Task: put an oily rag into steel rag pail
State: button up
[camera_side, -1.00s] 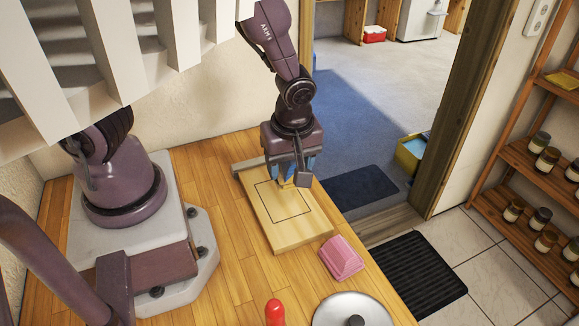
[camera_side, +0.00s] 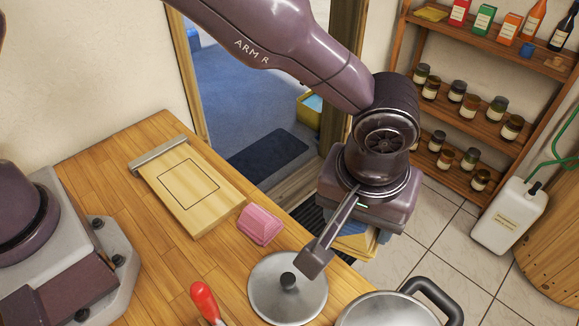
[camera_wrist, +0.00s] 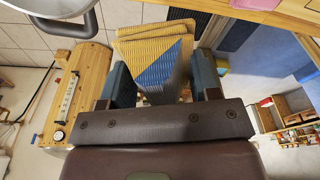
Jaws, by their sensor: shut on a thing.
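My gripper (camera_side: 352,228) is in the air past the right edge of the wooden bench, shut on a folded rag. The rag (camera_wrist: 155,52) is ribbed, yellow with a blue patch, and sits between the two dark fingers in the wrist view. In the side view the rag (camera_side: 352,243) shows under my gripper, partly hidden by it. A round steel vessel with a black handle, which looks like the pail (camera_side: 385,311), is at the bottom right, cut off by the frame. Its inside cannot be made out. It seems to show at the wrist view's top left (camera_wrist: 48,22).
A round steel lid (camera_side: 262,290) with a black knob lies on the bench (camera_side: 120,210), left of the vessel. A pink block (camera_side: 259,225), a red-handled tool (camera_side: 206,301) and a wooden board (camera_side: 192,190) lie nearby. Shelves with jars (camera_side: 470,140) stand behind my gripper.

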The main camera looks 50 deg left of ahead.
jog(key=s+d+r+m, duration=0.2)
jog(key=s+d+r, duration=0.1)
jog(key=d, duration=0.4)
jog(key=s+d+r+m, duration=0.3)
jog(key=d, duration=0.4)
notch_tip(320, 180, down, 6)
jog(key=shift+s+a+h, duration=0.2)
jog(key=shift+s+h, duration=0.05)
jog(key=shift+h, duration=0.05)
jog(key=o, duration=1)
notch_tip(320, 180, up, 13)
jog(key=s, duration=0.2)
